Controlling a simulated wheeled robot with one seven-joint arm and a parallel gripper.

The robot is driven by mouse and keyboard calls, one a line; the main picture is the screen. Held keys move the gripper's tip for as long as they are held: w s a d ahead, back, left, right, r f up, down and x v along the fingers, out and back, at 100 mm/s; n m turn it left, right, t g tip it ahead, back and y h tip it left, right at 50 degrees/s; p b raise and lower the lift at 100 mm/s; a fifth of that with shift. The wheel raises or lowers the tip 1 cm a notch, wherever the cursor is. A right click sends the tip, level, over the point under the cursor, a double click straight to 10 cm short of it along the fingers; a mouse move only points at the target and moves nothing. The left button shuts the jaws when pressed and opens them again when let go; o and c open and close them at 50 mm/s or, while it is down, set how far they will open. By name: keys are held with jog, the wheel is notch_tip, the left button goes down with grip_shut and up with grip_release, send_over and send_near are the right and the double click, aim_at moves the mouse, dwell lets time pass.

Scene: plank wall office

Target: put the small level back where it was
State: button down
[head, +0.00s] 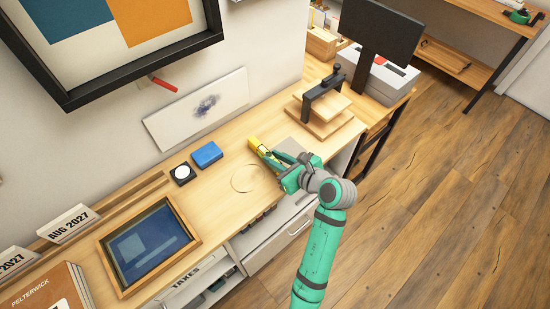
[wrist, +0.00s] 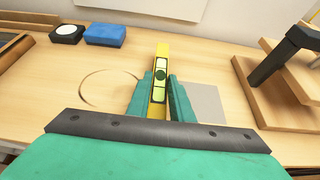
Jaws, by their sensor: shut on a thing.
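The small level (head: 256,145) is yellow with pale green vials, and it also shows in the wrist view (wrist: 162,60). My gripper (head: 273,158) is shut on it over the wooden desk. In the wrist view the green fingers (wrist: 160,98) stand on both sides of the level, which points away from me toward the wall. I cannot tell whether the level touches the desk top. A thin ring outline (head: 245,178) is on the desk to the left of the level. A flat grey square (wrist: 206,101) is on the desk to the right.
A blue box (head: 207,155) and a dark square with a white disc (head: 182,173) sit left of the level. A framed tablet (head: 150,243) lies farther left. A wooden stand with a black clamp (head: 322,108) and a monitor (head: 380,38) are at the right.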

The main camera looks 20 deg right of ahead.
jog(key=shift+f, duration=0.15)
jog(key=c, duration=1.6)
grip_release()
